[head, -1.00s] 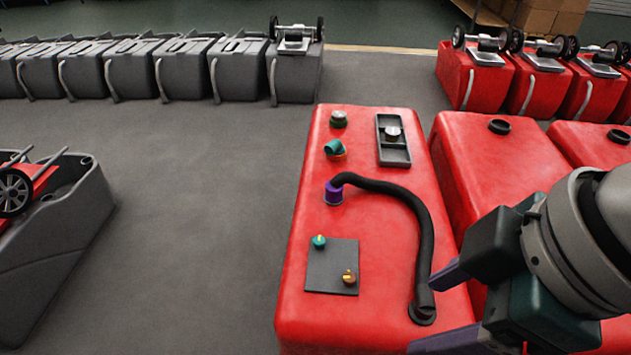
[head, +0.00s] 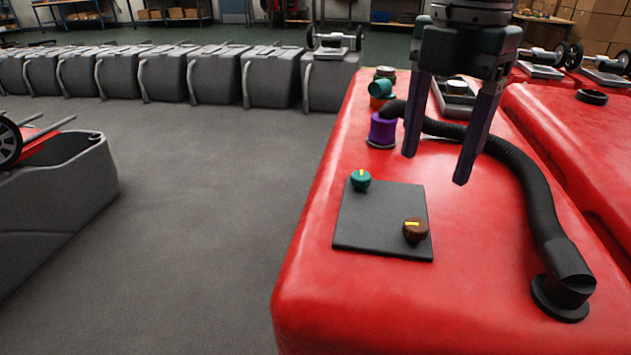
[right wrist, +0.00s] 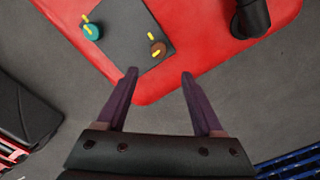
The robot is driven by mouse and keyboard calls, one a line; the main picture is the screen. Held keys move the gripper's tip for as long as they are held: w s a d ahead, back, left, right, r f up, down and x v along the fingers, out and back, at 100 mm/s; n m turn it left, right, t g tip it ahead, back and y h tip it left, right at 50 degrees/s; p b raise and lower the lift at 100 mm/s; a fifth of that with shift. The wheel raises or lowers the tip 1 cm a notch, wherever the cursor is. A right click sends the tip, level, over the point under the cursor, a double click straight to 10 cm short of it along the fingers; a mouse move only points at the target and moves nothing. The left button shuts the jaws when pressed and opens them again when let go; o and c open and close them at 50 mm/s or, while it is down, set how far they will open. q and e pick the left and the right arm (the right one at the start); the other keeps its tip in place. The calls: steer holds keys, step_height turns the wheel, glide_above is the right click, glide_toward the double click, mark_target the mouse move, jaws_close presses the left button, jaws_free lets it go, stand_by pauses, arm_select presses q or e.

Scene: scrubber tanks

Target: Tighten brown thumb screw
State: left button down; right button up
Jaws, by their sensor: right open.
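The brown thumb screw (head: 415,231) with a yellow mark sits on the near right part of a dark grey plate (head: 375,236) on the red tank (head: 315,290). A teal thumb screw (head: 361,181) sits at the plate's far left corner. My right gripper (head: 436,170) is open and empty, fingers pointing down, above and apart from the brown screw. In the right wrist view the brown screw (right wrist: 158,49) lies beyond the fingertips, between their lines, and the teal screw (right wrist: 91,31) is further left. My left gripper is not in view.
A black hose (head: 515,165) runs from a purple fitting (head: 382,129) to a black socket on the tank's near right, beside the plate. Another red tank (head: 570,120) stands close on the right.

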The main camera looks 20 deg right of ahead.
mark_target(417, 225)
arm_select(q)
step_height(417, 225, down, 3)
steer(key=b, duration=0.2)
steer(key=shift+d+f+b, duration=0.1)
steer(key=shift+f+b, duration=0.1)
steer(key=shift+b, duration=0.15)
arm_select(e)
step_height(417, 225, down, 10)
steer(key=shift+w+d+f, duration=0.1)
steer(key=shift+w, duration=0.05)
steer(key=shift+c, duration=0.3)
jaws_close()
